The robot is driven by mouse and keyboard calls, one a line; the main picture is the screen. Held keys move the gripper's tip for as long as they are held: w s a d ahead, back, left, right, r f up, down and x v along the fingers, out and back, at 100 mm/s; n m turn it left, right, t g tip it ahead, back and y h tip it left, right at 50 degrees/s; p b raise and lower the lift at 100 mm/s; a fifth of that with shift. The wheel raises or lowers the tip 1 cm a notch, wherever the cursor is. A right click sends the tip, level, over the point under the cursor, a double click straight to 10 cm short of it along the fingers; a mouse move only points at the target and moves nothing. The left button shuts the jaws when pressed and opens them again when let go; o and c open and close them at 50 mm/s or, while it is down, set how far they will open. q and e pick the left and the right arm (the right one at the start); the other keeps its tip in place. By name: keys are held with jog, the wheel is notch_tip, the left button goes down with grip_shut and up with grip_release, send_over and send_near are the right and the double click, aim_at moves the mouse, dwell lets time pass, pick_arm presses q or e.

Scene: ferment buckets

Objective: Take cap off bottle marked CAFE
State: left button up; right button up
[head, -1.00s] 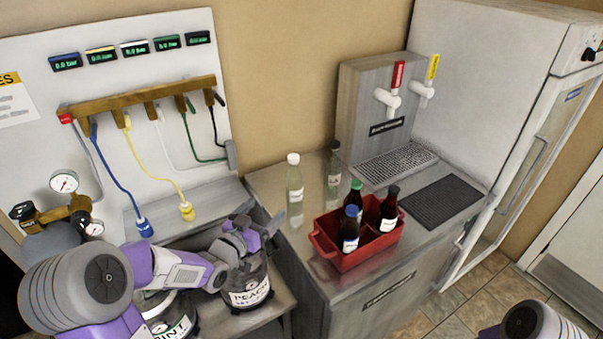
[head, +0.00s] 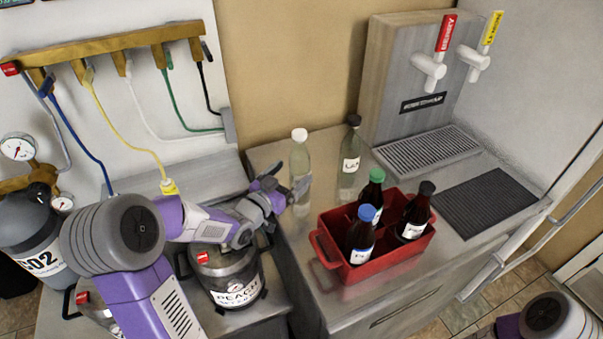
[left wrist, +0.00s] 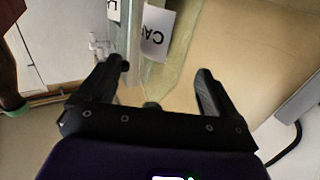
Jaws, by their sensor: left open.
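A clear bottle with a white cap (head: 299,136) stands upright on the metal counter. My left gripper (head: 288,190) is open beside its lower body, coming from the left. In the left wrist view a pale, see-through bottle with a white label starting "CA" (left wrist: 157,32) lies beyond the open fingers of my left gripper (left wrist: 162,70); the rest of the word is cut off. A second clear bottle with a black cap (head: 350,165) stands behind to the right; its small label is hard to read. My right gripper is out of view.
A red crate (head: 322,246) holds dark bottles with blue, green and black caps, close to the right of my left gripper. A tap tower (head: 400,75) and drip tray (head: 425,150) stand behind. A jar marked PEACH (head: 232,275) sits below my left arm.

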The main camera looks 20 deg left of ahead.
aim_at(304, 159)
pick_arm(q)
jog(key=w, duration=0.4)
jog(key=w+d+r+b, duration=0.1)
jog(key=w, duration=0.2)
jog(key=shift+s, duration=0.1)
jog(key=c, duration=1.2)
notch_tip(304, 159, up, 10)
jog(key=p, duration=0.3)
jog(key=o, duration=0.6)
jog(key=c, duration=0.9)
